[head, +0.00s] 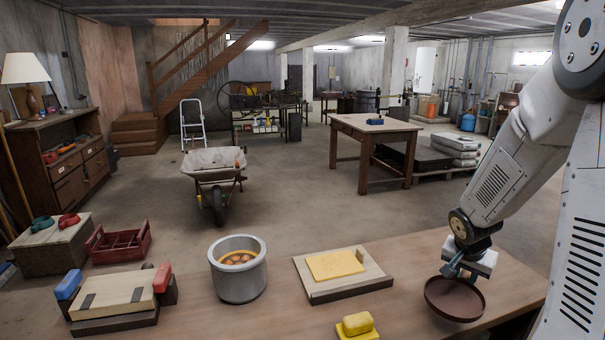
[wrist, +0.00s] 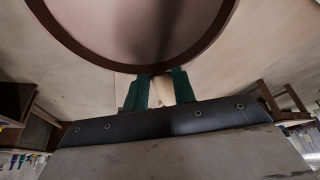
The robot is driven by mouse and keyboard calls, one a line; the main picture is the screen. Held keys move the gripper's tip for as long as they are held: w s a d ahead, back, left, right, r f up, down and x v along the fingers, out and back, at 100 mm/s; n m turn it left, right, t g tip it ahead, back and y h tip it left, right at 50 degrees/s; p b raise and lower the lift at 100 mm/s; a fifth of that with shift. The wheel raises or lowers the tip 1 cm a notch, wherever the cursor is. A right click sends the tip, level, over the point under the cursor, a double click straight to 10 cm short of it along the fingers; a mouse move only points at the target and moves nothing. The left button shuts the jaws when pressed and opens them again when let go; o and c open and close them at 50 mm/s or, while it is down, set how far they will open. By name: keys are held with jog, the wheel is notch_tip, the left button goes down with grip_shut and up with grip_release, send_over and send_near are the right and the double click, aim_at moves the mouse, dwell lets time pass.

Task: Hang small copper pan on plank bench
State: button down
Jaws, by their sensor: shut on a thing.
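The small copper pan (head: 455,299) is a round, shallow, dark reddish-brown dish at the right of the head view. It is over the front wooden bench top (head: 410,262); whether it touches the top is unclear. My gripper (head: 459,271) is above the pan's far edge and shut on it. In the wrist view the pan (wrist: 140,25) fills the upper middle, beyond the green fingers of my gripper (wrist: 160,90). The gripped part is mostly hidden between the fingers. I cannot tell whether this front top or the wooden table (head: 372,130) behind is the plank bench.
On the front top stand a wooden board with a yellow sheet (head: 335,265), a yellow block (head: 356,324), a grey pot (head: 239,283) and a wooden box (head: 112,296) with blue and red blocks. A wheelbarrow (head: 213,164) stands on the floor behind.

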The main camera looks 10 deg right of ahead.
jog(key=w+a+r+n+t+y, duration=0.1)
jog(key=w+a+r+n, duration=0.15)
jog(key=w+a, duration=0.45)
jog(key=w+a+r+n+t+y, duration=0.1)
jog(key=w+a+n, duration=0.2)
jog(key=w+a, duration=0.45)
jog(key=w+a+r+n, duration=0.1)
jog(key=w+a+n, duration=0.2)
jog(key=a, duration=1)
jog(key=shift+w+a+y, duration=0.3)
jog(key=shift+w+a, duration=0.1)
jog(key=shift+w, duration=0.5)
jog(key=shift+r, duration=0.1)
